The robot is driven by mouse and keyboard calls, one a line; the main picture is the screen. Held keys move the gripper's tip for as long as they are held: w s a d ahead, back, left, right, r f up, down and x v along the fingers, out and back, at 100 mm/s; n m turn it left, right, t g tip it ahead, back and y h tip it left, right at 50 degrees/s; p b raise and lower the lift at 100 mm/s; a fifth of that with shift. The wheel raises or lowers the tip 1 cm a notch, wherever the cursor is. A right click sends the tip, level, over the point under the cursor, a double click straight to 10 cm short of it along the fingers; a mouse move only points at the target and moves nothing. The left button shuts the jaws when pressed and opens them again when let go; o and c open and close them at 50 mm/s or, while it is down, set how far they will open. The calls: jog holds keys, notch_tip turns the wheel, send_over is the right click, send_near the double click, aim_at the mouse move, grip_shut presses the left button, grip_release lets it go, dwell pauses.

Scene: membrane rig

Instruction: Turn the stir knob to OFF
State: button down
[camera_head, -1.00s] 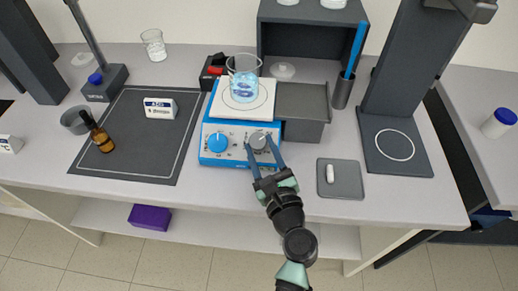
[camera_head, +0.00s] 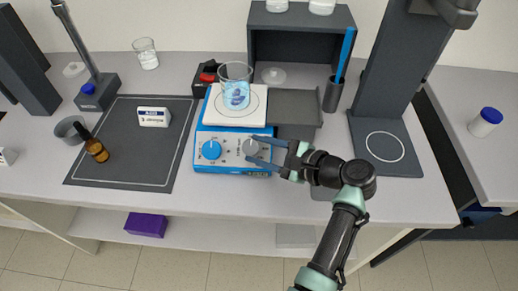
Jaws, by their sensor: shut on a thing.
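The blue stirrer unit (camera_head: 232,169) stands at the middle of the bench with a white top plate. A beaker of blue liquid (camera_head: 236,90) sits on that plate. Its front has a blue knob (camera_head: 211,149) on the left and a grey knob (camera_head: 251,146) on the right. My gripper (camera_head: 253,149) reaches in from the right and is shut on the grey knob, one blue finger above and one below. The panel labels are too small to read, so I cannot tell the knob's setting.
A dark mat (camera_head: 120,160) with a labelled block (camera_head: 154,117) and a brown bottle (camera_head: 95,150) lies to the left. A pen cup (camera_head: 333,95) stands at the back right.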

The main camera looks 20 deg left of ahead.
jog(key=shift+w+n+g, duration=0.1)
jog(key=shift+n+g, duration=0.4)
jog(key=shift+c, duration=1.7)
grip_release()
jog(key=v, duration=1.3)
jog(key=shift+b, duration=0.4)
